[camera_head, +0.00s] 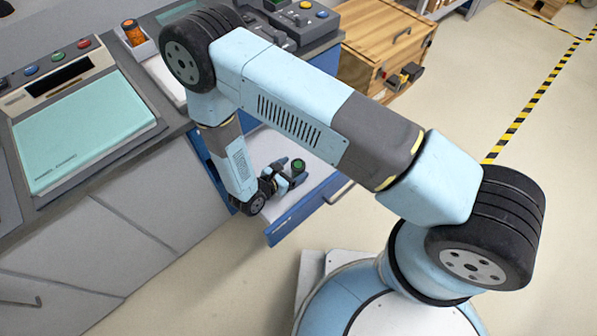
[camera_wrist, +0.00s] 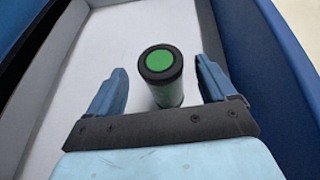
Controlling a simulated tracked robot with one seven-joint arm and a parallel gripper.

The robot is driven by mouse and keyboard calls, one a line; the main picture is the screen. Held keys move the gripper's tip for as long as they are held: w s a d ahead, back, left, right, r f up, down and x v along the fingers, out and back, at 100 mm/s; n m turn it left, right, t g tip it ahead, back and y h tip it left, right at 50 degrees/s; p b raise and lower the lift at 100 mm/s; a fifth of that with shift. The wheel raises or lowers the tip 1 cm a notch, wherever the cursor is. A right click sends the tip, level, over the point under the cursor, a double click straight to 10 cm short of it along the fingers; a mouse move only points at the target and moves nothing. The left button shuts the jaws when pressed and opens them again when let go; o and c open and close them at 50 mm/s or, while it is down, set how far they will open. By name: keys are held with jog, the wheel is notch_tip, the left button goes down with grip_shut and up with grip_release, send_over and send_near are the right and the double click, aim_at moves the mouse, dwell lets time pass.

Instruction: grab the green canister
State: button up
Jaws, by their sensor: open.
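The green canister (camera_wrist: 161,76) has a green top with a black rim and stands upright in an open blue drawer with a pale floor. In the head view, the canister (camera_head: 298,166) shows as a small green and black top beside my gripper (camera_head: 284,175). In the wrist view, my gripper (camera_wrist: 164,92) is open, with one finger on each side of the canister. Gaps show between the canister and both fingers, so they look apart from it. The lower part of the canister is partly hidden by the gripper's dark palm bar.
The blue drawer front (camera_head: 308,208) and its side walls (camera_wrist: 262,60) stand close around my gripper. A grey counter with a teal panel (camera_head: 80,130) is at the left. An orange jar (camera_head: 133,32) stands on the counter. A wooden crate (camera_head: 385,45) is behind. Floor at right is clear.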

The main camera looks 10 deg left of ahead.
aim_at(301, 164)
jog(key=x, duration=0.5)
jog(key=shift+d, duration=0.15)
jog(key=c, duration=1.1)
jog(key=shift+c, duration=0.2)
